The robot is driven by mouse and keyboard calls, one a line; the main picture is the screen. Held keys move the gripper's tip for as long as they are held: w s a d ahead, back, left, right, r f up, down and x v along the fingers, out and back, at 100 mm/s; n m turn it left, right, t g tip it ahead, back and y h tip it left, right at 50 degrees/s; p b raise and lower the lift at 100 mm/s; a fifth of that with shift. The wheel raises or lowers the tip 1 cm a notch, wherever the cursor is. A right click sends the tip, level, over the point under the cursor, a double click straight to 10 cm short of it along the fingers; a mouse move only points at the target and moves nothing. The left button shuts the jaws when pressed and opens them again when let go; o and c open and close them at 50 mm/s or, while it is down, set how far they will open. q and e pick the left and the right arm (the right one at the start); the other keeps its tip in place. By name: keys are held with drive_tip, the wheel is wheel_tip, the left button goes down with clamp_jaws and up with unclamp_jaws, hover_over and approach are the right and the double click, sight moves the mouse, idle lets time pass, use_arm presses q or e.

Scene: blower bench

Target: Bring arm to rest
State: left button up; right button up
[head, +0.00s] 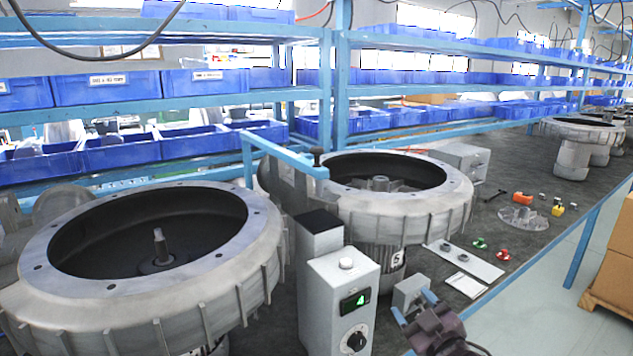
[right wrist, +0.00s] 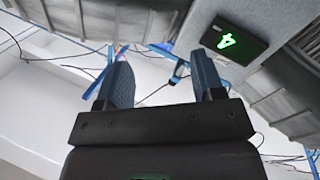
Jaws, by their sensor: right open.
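My left gripper is not in view.
Two large round blower housings stand on the bench, one at left (head: 265,275) and one behind the control box (head: 440,205). A white plate (head: 480,264) and small coloured parts lie to the right. Blue bins (head: 105,87) fill the racks. Boxes (head: 617,250) stand beyond the aisle.

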drive_tip(key=s+d+f+m+g+h, duration=0.2)
drive_tip(key=s+d+f+m, duration=0.2)
drive_tip(key=s+f, duration=0.8)
drive_tip(key=s+d+f+m+g+h, duration=0.3)
drive_tip(key=s+d+f+m, duration=0.1)
drive_tip(key=s+f, duration=0.8)
drive_tip(key=s, duration=0.3)
drive_tip(key=shift+d+g, duration=0.3)
